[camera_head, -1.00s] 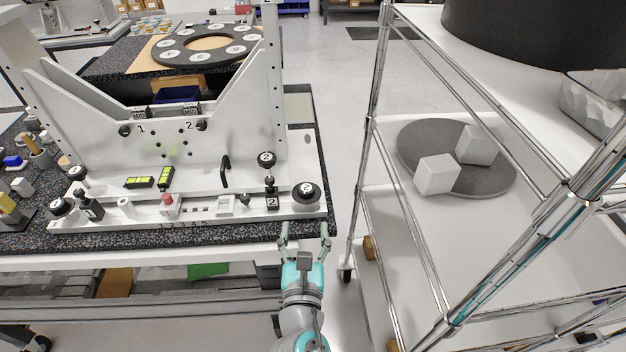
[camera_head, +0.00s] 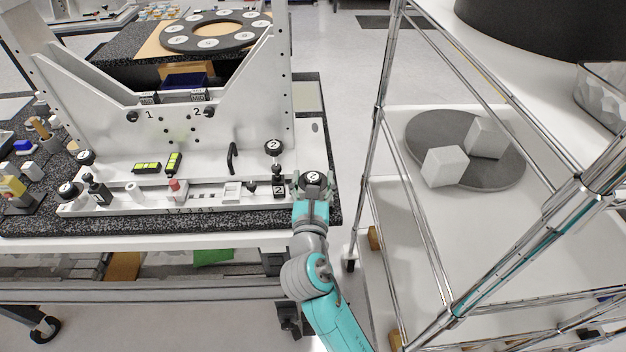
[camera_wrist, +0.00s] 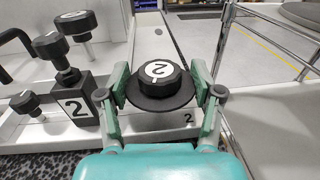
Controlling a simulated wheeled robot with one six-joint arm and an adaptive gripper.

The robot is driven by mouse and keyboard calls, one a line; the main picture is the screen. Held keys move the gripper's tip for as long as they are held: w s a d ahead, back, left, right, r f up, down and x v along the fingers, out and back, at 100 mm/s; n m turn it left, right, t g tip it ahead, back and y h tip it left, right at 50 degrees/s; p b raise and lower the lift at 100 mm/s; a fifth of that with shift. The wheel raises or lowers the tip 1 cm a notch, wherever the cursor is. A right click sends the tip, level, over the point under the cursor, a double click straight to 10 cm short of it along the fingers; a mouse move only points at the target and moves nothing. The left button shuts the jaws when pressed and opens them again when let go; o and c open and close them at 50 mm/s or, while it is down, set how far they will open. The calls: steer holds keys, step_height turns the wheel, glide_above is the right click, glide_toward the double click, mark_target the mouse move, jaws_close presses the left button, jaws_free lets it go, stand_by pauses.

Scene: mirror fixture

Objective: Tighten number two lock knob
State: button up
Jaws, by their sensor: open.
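My gripper (camera_head: 311,186) is open, with one finger on each side of the knob. The wrist view shows my gripper (camera_wrist: 161,82) straddling it; contact cannot be told. The knob's underside is hidden.
Left of the gripper stand a black block marked 2 (camera_wrist: 78,108), a taller knob marked 2 (camera_head: 273,147) and a small black knob (camera_wrist: 25,101). A black handle (camera_head: 232,158) rises farther left. A wire shelf (camera_head: 380,110) stands right, across a floor gap.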

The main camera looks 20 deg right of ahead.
steer(key=c, duration=1.2)
steer(key=shift+o, duration=0.2)
steer(key=shift+a+m+g+h, duration=0.1)
steer(key=shift+m+g+h, duration=0.2)
steer(key=shift+m+h, duration=0.15)
steer(key=shift+m+g+h, duration=0.7)
steer(key=shift+m+h, duration=0.15)
steer(key=shift+h, duration=0.4)
steer(key=shift+m+g+h, duration=1.8)
steer(key=shift+g+h, duration=0.2)
